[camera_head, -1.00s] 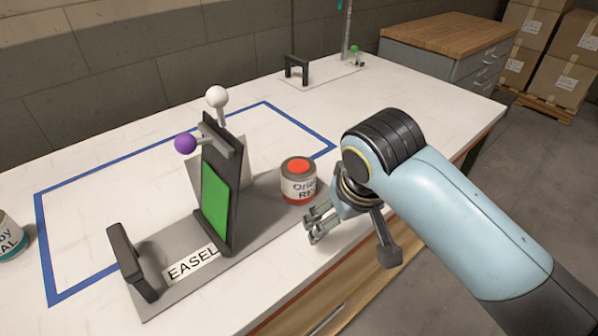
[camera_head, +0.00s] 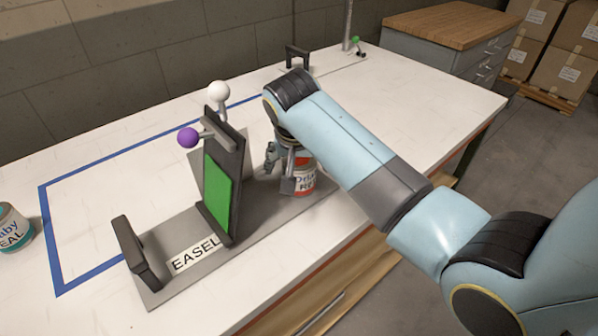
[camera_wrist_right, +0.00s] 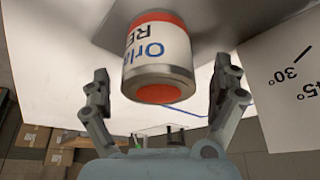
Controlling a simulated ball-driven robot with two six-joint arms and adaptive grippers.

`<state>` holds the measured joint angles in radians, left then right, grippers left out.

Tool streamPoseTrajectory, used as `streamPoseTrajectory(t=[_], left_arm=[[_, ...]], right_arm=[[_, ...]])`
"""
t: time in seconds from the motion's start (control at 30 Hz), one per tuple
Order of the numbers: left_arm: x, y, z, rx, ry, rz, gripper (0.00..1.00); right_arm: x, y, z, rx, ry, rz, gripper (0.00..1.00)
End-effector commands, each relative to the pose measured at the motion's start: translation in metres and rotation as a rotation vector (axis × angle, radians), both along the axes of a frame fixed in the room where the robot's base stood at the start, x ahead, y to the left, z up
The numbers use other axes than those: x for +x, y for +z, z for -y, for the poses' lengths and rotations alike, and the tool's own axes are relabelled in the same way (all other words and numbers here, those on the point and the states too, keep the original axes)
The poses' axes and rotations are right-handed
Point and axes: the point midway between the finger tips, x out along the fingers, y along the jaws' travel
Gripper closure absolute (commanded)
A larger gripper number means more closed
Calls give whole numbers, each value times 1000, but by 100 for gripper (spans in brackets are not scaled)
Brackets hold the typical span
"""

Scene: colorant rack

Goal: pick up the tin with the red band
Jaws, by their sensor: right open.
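The tin with the red band (camera_head: 305,183) stands upright at the right end of the easel's grey base, partly hidden by my right arm. In the right wrist view the tin (camera_wrist_right: 157,55) appears upside down, with a white label and an orange-red top. My right gripper (camera_head: 279,173) is open close to the tin. In the wrist view its two fingers lie to either side of the tin, with gaps between them and the tin. My left gripper is not in view.
The easel (camera_head: 226,180) with a green panel and purple and white knobs stands just left of the gripper. A teal-banded tin (camera_head: 13,230) is at the far left. Blue tape (camera_head: 45,225) marks the table (camera_head: 420,115), whose right part is clear.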

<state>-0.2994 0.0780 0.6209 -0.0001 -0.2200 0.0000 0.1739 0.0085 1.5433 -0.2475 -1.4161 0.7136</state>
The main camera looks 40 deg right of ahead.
Motion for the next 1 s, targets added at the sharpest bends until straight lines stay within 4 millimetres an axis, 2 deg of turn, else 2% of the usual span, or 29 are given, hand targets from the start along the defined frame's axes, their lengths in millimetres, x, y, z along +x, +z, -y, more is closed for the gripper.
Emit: streamPoseTrajectory(t=[0.23,0.53,0.9,1.0], left_arm=[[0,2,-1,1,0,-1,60],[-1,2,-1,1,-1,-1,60],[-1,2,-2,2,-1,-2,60],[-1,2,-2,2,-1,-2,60]], right_arm=[[12,-32,13,-1,0,-2,5],[14,-38,14,0,1,0,5],[14,-38,14,1,1,-2,54],[13,-39,14,0,1,-2,62]])
